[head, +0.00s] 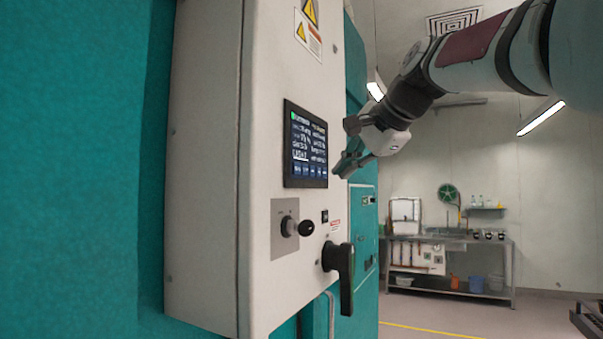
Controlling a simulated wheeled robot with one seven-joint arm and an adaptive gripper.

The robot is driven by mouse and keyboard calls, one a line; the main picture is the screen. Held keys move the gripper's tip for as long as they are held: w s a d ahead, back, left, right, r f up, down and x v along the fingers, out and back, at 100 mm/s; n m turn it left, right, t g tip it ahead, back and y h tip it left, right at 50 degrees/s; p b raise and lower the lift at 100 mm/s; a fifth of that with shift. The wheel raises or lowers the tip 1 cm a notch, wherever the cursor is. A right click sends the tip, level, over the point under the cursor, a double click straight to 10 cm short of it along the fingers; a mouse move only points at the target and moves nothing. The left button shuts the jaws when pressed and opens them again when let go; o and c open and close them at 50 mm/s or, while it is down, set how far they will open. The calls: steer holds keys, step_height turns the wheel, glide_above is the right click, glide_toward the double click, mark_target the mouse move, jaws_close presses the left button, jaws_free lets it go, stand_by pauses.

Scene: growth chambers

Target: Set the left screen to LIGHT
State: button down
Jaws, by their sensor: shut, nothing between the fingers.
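The screen (306,146) is a dark panel with rows of white text, set in the white control box (268,80). A lower row reads LIGHT and stands out as a highlighted line. A row of small blue buttons runs along its bottom edge; their labels are too small to read. My gripper (342,172) is shut and empty. Its fingertips are beside the screen's lower right edge; I cannot tell whether they touch. It comes from the upper right on my arm.
Below the screen are a black knob (305,228) on a grey plate, a small black switch (325,216) and a large black handle (341,275), which stick out. A steel bench (455,291) stands at the back right. The floor before it is clear.

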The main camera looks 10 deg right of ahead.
steer(key=s+d, duration=0.2)
steer(key=d, duration=0.1)
steer(key=shift+s, duration=0.1)
steer(key=shift+a, duration=0.1)
stand_by(0.6)
steer(key=s+a+f+n+g+h, duration=0.1)
steer(key=s+f+n, duration=0.5)
steer(key=s+f, duration=0.8)
steer(key=s+a+f+n+g+h, duration=0.1)
steer(key=s+f+n+g, duration=0.3)
steer(key=s+f, duration=1.1)
step_height(320, 180, down, 4)
steer(key=n+h, duration=0.1)
steer(key=n, duration=0.1)
steer(key=shift+s+f+n+h, duration=0.2)
steer(key=shift+f+n+h, duration=0.05)
steer(key=shift+n+h, duration=0.15)
